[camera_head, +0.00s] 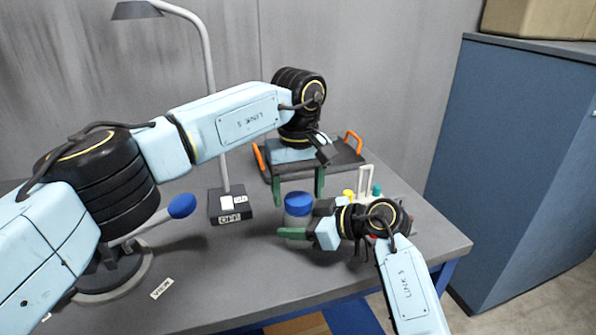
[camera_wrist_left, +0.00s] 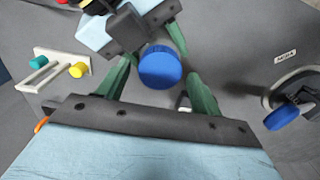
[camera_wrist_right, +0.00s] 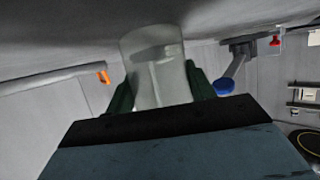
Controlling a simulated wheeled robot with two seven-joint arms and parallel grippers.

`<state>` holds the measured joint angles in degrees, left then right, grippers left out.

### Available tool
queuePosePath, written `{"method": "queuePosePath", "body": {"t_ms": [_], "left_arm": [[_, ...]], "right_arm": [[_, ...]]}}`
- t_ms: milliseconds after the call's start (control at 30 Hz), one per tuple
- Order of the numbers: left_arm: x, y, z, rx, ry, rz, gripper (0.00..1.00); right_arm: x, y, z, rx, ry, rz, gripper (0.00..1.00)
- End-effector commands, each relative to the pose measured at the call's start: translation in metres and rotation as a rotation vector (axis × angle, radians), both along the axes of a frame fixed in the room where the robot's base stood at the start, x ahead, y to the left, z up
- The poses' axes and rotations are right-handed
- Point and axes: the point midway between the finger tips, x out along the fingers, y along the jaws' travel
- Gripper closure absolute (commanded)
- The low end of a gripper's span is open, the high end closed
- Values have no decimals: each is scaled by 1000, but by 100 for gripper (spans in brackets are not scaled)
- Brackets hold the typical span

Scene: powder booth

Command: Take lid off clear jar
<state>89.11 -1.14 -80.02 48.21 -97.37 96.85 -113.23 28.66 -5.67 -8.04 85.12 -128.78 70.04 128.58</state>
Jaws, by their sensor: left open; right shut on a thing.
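The clear jar (camera_head: 297,220) stands upright on the grey table with its blue lid (camera_head: 298,202) on top. My right gripper (camera_head: 306,222) is shut on the jar's body from the right. The right wrist view shows the clear wall (camera_wrist_right: 155,70) between its green fingers; the lid cannot be made out there. My left gripper (camera_head: 298,190) points down above the jar, open and empty, with one green finger to each side of the lid. In the left wrist view the round lid (camera_wrist_left: 160,67) lies beyond and between the open fingertips, apart from both.
A dark tray with orange handles (camera_head: 355,141) lies behind. A white rack (camera_wrist_left: 48,68) with coloured knobs stands right of the jar, partly hidden by my right arm. A lamp base (camera_head: 230,206) and a blue-knobbed stand (camera_head: 182,206) are left.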

Motion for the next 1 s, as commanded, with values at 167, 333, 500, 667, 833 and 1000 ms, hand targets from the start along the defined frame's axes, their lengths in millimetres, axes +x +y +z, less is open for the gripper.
{"method": "queuePosePath", "body": {"t_ms": [167,333,500,667,833,1000], "left_arm": [[0,0,-11,0,1,1,34],[0,0,-12,0,0,1,34],[0,0,-11,0,0,1,45],[0,0,-11,0,0,1,66],[0,0,-11,0,0,2,80],[0,0,-11,0,-1,113,80]], "right_arm": [[0,0,-1,-1,0,0,100],[0,0,-1,-1,0,0,100],[0,0,-1,-1,0,0,100],[0,0,-1,-1,0,0,100],[0,0,-1,-1,0,0,100],[0,0,-1,-1,0,0,100]]}}
